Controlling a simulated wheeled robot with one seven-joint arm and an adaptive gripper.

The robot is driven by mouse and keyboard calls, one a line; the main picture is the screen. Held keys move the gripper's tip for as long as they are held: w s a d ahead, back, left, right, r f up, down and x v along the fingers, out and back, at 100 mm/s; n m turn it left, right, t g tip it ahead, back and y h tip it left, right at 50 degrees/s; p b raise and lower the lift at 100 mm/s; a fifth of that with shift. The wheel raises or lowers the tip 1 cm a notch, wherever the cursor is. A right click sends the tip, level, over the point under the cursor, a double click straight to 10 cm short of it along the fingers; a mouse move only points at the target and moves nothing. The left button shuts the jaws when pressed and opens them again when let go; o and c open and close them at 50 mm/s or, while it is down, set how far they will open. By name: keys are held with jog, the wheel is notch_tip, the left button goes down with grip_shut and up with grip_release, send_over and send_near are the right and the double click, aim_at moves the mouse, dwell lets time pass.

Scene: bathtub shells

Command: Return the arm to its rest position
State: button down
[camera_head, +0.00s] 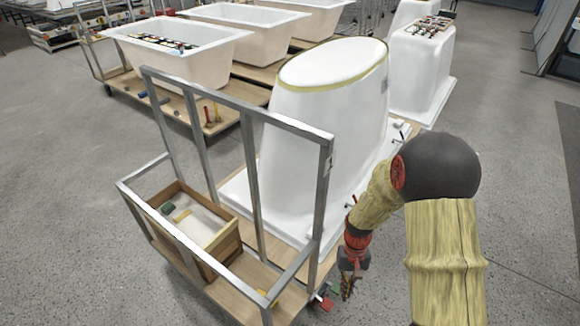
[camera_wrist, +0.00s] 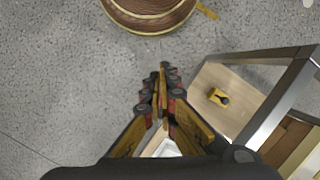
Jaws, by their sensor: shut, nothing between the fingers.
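My gripper (camera_head: 348,285) hangs low at the end of my bent arm, in front of the near right corner of the trolley in the head view. In the wrist view my gripper (camera_wrist: 163,90) points over the grey floor with its fingertips together and nothing between them. My arm, in a yellowish cover with a dark round joint, reaches in from the lower right of the head view.
A trolley with a metal frame (camera_head: 255,180) carries an upturned white tub shell (camera_head: 320,130) and a wooden box (camera_head: 225,245). A brown coil (camera_wrist: 150,10) lies on the floor ahead in the wrist view. A yellow object (camera_wrist: 218,97) sits on the trolley board. Floor at right (camera_head: 530,200) is clear.

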jog(key=s+r+t, duration=0.3)
jog(key=s+r, duration=0.1)
jog(key=r, duration=0.9)
jog(key=s+r+t+p, duration=0.1)
jog(key=s+r+t, duration=0.2)
jog(key=r, duration=1)
jog(key=s+d+r+t, duration=0.1)
jog(key=s+r+t, duration=0.2)
jog(key=s+r, duration=0.4)
notch_tip(320, 180, up, 6)
jog(key=shift+s+r+h, duration=0.1)
jog(key=shift+s+h, duration=0.1)
jog(key=shift+h, duration=0.1)
